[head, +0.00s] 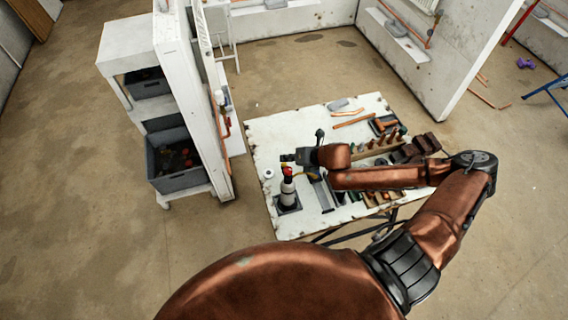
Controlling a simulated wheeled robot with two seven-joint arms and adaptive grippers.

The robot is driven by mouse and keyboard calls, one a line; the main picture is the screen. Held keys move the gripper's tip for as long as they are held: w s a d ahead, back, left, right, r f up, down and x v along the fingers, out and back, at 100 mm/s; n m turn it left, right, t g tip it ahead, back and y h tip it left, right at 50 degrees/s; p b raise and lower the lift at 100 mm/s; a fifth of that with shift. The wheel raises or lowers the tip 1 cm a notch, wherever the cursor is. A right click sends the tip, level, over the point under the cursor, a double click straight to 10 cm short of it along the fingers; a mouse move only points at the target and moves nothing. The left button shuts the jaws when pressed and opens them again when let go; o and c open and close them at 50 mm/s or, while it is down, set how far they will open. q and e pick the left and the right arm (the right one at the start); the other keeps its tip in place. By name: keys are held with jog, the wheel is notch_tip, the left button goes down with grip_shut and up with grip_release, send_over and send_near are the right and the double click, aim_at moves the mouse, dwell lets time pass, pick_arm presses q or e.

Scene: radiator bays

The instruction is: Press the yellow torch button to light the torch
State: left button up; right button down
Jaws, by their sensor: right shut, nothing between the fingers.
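The torch (288,190) stands upright at the near left part of the white work table (258,133). It has a pale body and a red and black top. My right gripper (286,158) is shut and empty. In the picture its fingertips lie just above the torch's red top; I cannot tell whether they touch it. The yellow button is too small to make out surely, and no flame shows. My left gripper is not in view.
Wooden holders with tools (377,147) and dark blocks fill the table's right side. A white shelf unit (126,42) with grey bins (180,184) stands left of the table. A partition wall (450,75) stands behind. Open floor lies at the left.

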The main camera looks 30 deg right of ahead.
jog(key=shift+f, duration=0.15)
jog(key=shift+f, duration=0.3)
jog(key=shift+f, duration=0.45)
dwell(1.0)
jog(key=shift+r+p, duration=0.85)
jog(key=shift+r, duration=0.05)
notch_tip(320, 180, up, 5)
jog(key=p, duration=0.5)
jog(key=shift+r, duration=0.1)
